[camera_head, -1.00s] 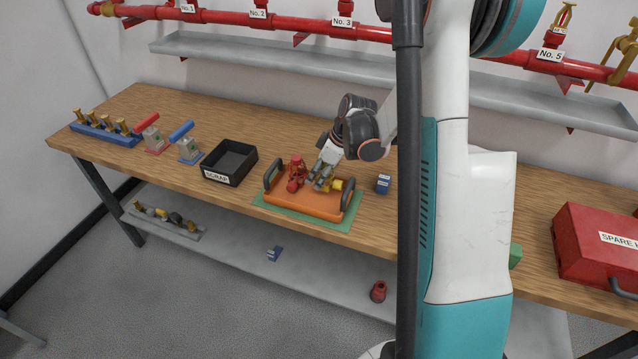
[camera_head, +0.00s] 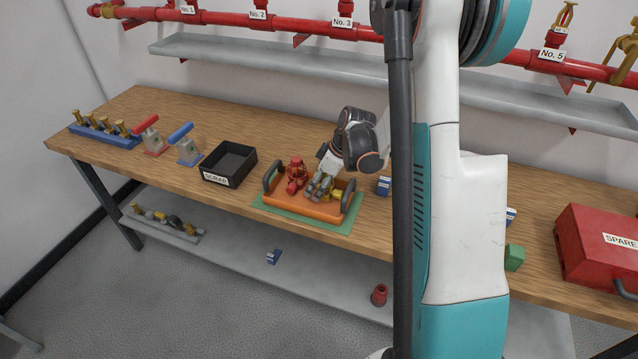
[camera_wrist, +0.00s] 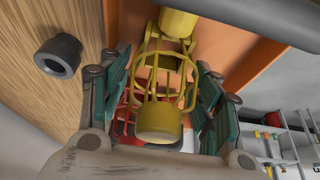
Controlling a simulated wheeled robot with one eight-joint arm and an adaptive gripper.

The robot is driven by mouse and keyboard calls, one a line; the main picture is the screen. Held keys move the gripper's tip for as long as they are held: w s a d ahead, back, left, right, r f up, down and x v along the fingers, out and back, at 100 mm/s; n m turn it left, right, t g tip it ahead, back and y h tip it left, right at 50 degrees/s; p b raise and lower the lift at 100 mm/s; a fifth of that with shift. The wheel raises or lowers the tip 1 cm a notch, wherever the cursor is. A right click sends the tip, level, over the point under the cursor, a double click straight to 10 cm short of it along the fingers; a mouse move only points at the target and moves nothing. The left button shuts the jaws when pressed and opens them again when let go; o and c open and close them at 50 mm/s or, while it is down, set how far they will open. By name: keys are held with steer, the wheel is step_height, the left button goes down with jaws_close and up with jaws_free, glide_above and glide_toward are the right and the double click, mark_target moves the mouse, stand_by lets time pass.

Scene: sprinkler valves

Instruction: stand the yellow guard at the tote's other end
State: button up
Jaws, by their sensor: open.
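The orange tote (camera_head: 300,207) stands on a green mat on the bench, with a dark handle at each end. A red guard (camera_head: 297,174) is in its left part. The yellow guard (camera_wrist: 163,85), a cage with solid ends, lies between the spread fingers of my gripper (camera_wrist: 160,92) in the wrist view; I cannot tell whether they touch it. In the head view my gripper (camera_head: 321,186) is down at the tote's right part and hides most of the yellow guard. Red cage bars (camera_wrist: 124,118) show behind it in the wrist view.
A black scrap bin (camera_head: 228,164) stands left of the tote. A small blue box (camera_head: 384,186) is close to its right. Red and blue handled valves and a blue rack (camera_head: 105,134) are farther left. A red case (camera_head: 600,245) sits at the right. A dark ring (camera_wrist: 58,55) shows in the wrist view.

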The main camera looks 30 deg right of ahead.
mark_target(334, 190)
steer(key=p+v, duration=0.4)
steer(key=v, duration=0.8)
steer(key=shift+r, duration=0.1)
